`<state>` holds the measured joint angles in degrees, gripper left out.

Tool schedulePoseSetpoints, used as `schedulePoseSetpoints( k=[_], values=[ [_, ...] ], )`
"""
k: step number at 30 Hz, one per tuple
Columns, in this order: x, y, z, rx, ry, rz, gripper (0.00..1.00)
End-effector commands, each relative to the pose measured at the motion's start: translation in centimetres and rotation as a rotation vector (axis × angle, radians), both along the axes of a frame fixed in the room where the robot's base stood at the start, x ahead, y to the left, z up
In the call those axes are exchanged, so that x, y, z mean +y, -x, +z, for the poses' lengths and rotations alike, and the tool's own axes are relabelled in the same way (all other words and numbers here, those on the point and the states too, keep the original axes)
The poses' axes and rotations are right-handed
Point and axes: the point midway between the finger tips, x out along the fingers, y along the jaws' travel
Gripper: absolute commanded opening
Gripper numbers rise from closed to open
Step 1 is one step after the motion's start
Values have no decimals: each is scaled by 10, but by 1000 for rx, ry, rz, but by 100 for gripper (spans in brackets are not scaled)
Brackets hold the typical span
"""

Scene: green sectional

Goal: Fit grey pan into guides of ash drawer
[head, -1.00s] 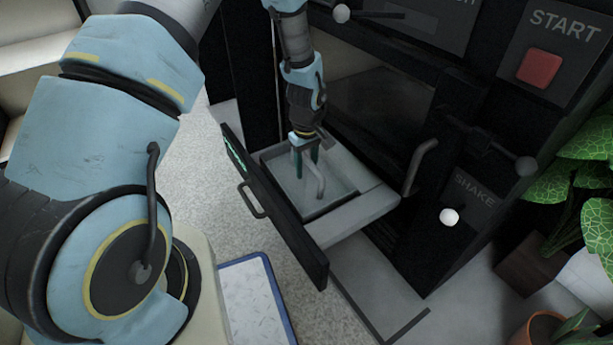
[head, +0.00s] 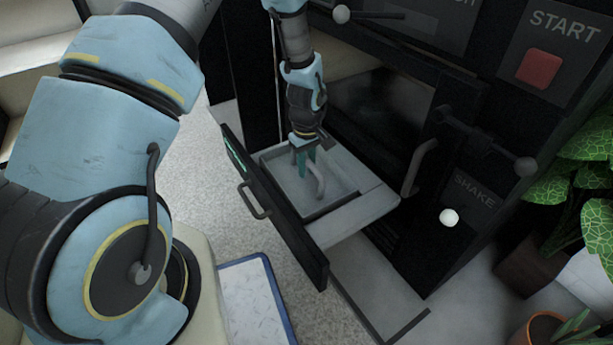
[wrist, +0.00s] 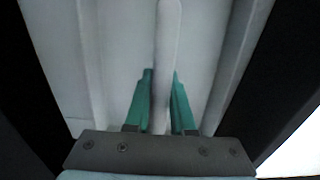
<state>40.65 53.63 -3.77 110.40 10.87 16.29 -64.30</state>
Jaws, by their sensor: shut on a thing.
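The grey pan (head: 333,200) sits level in the pulled-out ash drawer, behind the drawer's dark front panel (head: 290,238). My gripper (head: 306,168) reaches down over the pan and is shut on the pan's curved handle. In the wrist view, the teal fingertips (wrist: 160,95) lie on both sides of the handle (wrist: 167,40), which runs up the middle of the picture. The pan's grey floor shows around them. The guides are mostly hidden, so I cannot tell whether the pan is seated in them.
The drawer's front handle (head: 254,200) faces left. The dark machine stands behind, with a red START button (head: 540,67), a grey lever (head: 419,168) and a white knob (head: 449,217). Leafy plants (head: 585,160) stand at the right. A blue-edged board (head: 252,300) lies at the bottom.

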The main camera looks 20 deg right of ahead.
Motion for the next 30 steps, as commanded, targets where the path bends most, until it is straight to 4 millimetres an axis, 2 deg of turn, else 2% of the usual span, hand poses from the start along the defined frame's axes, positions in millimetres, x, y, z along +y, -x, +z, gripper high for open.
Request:
schedulePoseSetpoints(
  k=[20,25,30],
  values=[
    [0,0,1,-1,1,0,0],
    [-1,-1,19,-2,2,0,0],
    [-1,-1,53,-3,3,0,0]
  ],
)
